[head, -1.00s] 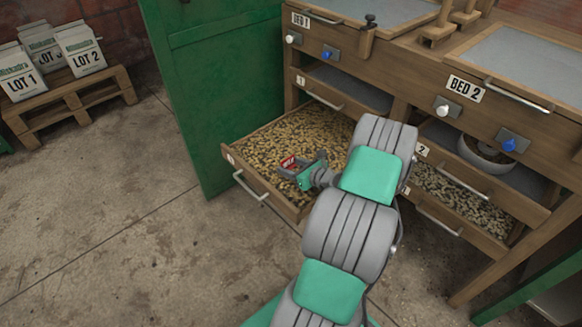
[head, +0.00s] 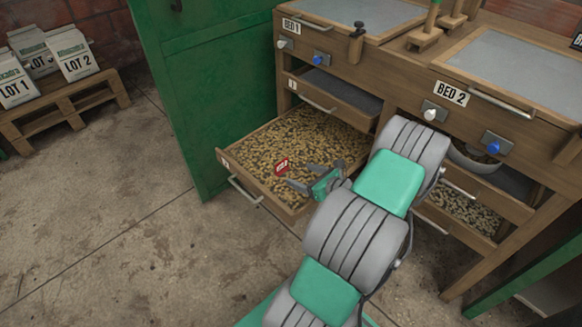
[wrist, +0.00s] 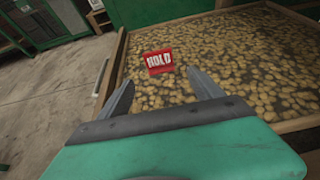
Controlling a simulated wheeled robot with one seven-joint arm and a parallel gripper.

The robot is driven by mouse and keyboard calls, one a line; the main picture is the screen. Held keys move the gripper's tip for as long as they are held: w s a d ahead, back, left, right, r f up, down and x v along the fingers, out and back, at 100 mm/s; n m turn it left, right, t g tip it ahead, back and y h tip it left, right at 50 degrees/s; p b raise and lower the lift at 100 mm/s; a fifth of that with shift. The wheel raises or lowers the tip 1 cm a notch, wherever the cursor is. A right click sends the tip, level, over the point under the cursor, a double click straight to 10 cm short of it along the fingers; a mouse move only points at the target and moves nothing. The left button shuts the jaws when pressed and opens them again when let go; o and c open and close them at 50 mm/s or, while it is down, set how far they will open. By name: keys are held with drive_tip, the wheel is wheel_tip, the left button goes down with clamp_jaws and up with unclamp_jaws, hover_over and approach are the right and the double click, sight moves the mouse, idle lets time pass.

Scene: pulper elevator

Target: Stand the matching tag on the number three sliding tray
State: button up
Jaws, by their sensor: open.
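A red tag (head: 281,167) stands among the pale beans in the pulled-out lower-left tray (head: 262,200). In the wrist view the tag (wrist: 158,61) reads HOLD and looks upright, facing me. The tray's front label is too small to read for sure. My gripper (head: 300,175) is open and empty over the tray, to the right of the tag. In the wrist view its fingers (wrist: 160,88) are spread below the tag, with a gap between them and it.
A green door (head: 215,90) stands close on the tray's left. Bed 1 (head: 292,26) and Bed 2 (head: 452,93) are above, with knobs and handles sticking out. Another bean-filled tray (head: 460,212) is at right. A pallet (head: 65,105) with lot bags stands far left. The floor in front is clear.

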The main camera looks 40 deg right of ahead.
drive_tip(key=v, duration=0.2)
drive_tip(key=shift+s+a+r, duration=0.1)
drive_tip(key=shift+s+r, duration=0.05)
drive_tip(key=shift+s, duration=0.05)
drive_tip(key=w+a+n+g+y, duration=0.1)
drive_tip(key=a+n, duration=0.2)
drive_tip(key=w+a+r+n+g+y, duration=0.1)
drive_tip(key=w+a+n, duration=0.1)
drive_tip(key=a+n, duration=0.1)
drive_tip(key=w+a+r+n+g+y, duration=0.1)
drive_tip(key=w+a+n, duration=0.1)
drive_tip(key=a, duration=0.1)
drive_tip(key=shift+w+a+n+g, duration=0.1)
drive_tip(key=shift+a+n+g, duration=0.05)
drive_tip(key=shift+n+g, duration=0.2)
drive_tip(key=a+r+n+g, duration=0.3)
drive_tip(key=a+n+g, duration=0.1)
drive_tip(key=a+n, duration=0.65)
drive_tip(key=s+a+r+n+g+h, duration=0.3)
drive_tip(key=s+a+r+n, duration=0.6)
drive_tip(key=a+n, duration=0.5)
drive_tip(key=shift+s+r+n+g, duration=0.2)
drive_tip(key=shift+s+n+g, duration=0.25)
drive_tip(key=shift+s+n, duration=0.75)
drive_tip(key=shift+d, duration=0.15)
